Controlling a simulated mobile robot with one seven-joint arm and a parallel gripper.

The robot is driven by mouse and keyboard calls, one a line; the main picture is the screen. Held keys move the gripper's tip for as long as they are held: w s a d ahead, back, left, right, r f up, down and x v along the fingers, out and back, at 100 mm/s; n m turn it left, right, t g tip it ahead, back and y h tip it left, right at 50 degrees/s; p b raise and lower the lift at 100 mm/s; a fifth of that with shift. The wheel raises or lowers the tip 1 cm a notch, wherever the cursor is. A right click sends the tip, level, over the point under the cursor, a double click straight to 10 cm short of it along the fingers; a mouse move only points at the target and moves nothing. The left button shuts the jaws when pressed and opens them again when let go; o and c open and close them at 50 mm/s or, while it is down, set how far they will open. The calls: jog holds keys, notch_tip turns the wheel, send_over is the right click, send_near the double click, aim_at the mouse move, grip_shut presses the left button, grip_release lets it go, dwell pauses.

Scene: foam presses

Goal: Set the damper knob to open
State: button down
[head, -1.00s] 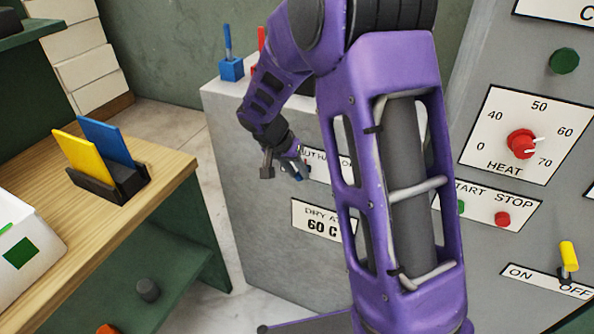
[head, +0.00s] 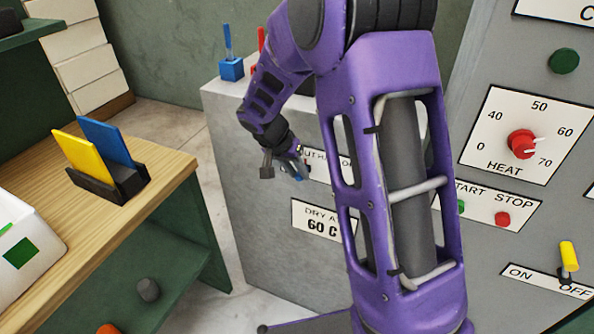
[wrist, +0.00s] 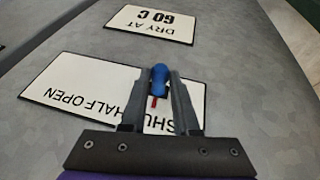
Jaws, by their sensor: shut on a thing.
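The damper knob (wrist: 159,74) is blue, with a red pointer (wrist: 155,101) toward the bottom of the wrist view. It sits at the edge of a white label (wrist: 85,90) reading SHUT, HALF, OPEN, seen upside down. OPEN is at the left and SHUT at the right, partly behind a finger. My gripper (wrist: 158,82) is shut on the knob, one finger on each side. In the head view my gripper (head: 283,170) is at the grey cabinet face, small and partly covering the label. The pointer is not readable there.
A DRY AT 60 C label (head: 318,218) is below on the grey cabinet (head: 255,215). A control panel with a red HEAT knob (head: 521,144) and a yellow-handled switch (head: 568,257) stands right. A wooden bench (head: 165,172) with a card holder (head: 118,183) is left.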

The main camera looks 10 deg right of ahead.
dwell(0.3)
jog(key=shift+s+d+f+b, duration=0.1)
jog(key=shift+s+d+b, duration=0.2)
jog(key=shift+d, duration=0.1)
jog(key=s+d+b, duration=0.4)
jog(key=s+d, duration=0.2)
jog(key=d, duration=0.3)
jog(key=shift+s+d, duration=0.15)
jog(key=shift+s, duration=0.2)
jog(key=c, duration=0.7)
grip_release()
jog(key=shift+s+d, duration=0.1)
jog(key=shift+o, duration=0.2)
